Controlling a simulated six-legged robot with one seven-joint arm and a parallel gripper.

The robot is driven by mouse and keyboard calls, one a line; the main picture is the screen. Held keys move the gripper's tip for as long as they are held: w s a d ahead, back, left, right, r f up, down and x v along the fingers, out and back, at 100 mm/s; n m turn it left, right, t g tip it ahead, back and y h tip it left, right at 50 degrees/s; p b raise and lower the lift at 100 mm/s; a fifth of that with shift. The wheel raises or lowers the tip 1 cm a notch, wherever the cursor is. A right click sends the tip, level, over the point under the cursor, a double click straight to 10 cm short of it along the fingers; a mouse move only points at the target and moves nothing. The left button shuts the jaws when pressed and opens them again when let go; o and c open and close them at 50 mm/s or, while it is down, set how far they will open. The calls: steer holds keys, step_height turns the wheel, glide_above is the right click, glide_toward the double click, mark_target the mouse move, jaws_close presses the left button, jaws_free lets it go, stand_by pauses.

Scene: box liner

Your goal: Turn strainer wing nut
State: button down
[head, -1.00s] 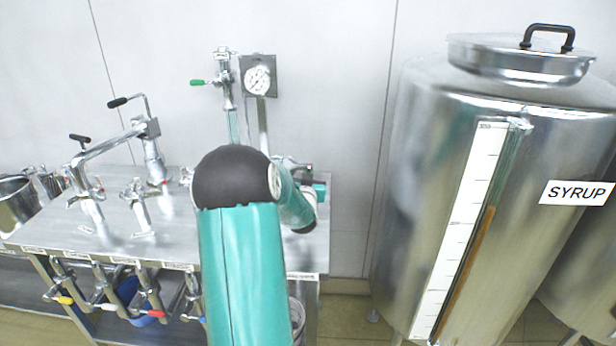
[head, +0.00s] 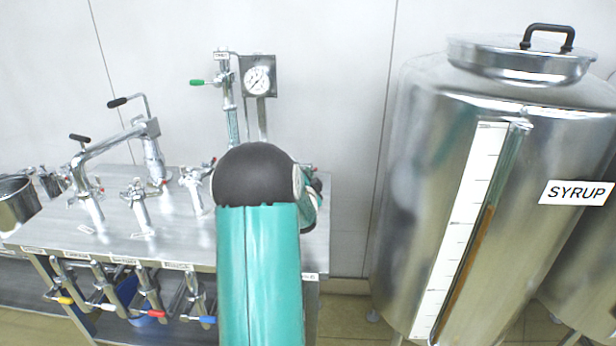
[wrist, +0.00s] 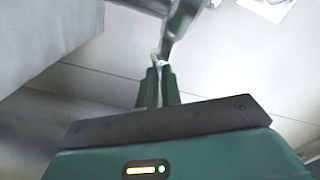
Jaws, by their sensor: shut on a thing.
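In the wrist view my gripper (wrist: 159,72) has its two dark green fingers close together. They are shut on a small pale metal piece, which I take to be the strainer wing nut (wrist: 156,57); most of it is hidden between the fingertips. A grey metal fitting (wrist: 181,28), apparently part of the strainer, comes down from the top of the picture to the fingertips. In the head view my own arm covers the gripper, the nut and the strainer.
A steel bench (head: 120,250) carries several taps and valves, with coloured-handled valves below its front edge. A pressure gauge (head: 258,80) stands behind my arm. A large syrup tank (head: 415,200) stands to the right, with a floor gap between.

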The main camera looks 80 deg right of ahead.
steer(key=m, duration=0.5)
steer(key=shift+m, duration=0.3)
stand_by(0.4)
steer(key=c, duration=1.6)
jaws_free()
steer(key=a, duration=0.4)
steer(key=s+a, duration=0.1)
steer(key=a, duration=0.4)
steer(key=s+a, duration=0.1)
steer(key=a, duration=0.3)
steer(key=shift+s+a, duration=0.15)
steer(key=shift+a, duration=0.15)
